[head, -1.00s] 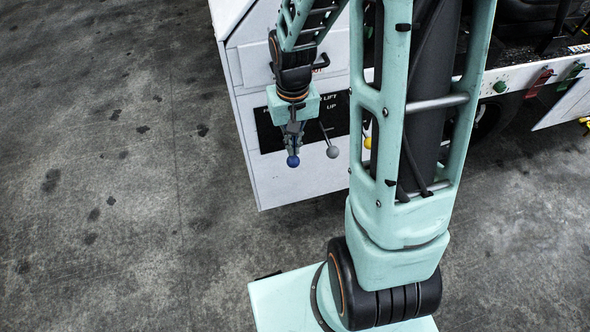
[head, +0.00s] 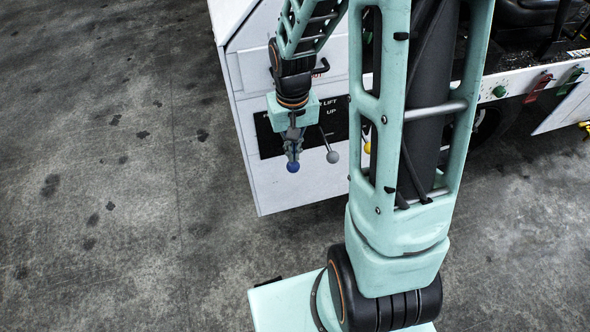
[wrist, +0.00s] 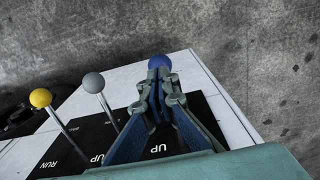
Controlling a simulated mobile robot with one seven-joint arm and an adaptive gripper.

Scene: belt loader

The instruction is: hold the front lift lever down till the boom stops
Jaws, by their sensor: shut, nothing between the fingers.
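A lever with a blue knob (head: 292,167) stands at the left of the black lever panel (head: 270,146) on the white machine side. The knob also shows in the wrist view (wrist: 160,61), just past my fingertips. My gripper (head: 293,158) is shut at this knob, with nothing held between its fingers; whether it touches the knob is unclear. A grey-knobbed lever (head: 332,157) stands to the right, beside the words LIFT and UP. My gripper hides the blue lever's shaft and part of the lettering, so its full label is unreadable.
A yellow-knobbed lever (wrist: 41,98) stands beyond the grey one, by the word RUN. In the head view my arm partly covers it. Red (head: 538,87) and green (head: 570,80) handles are farther right on the machine. Bare concrete floor (head: 110,180) lies open to the left.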

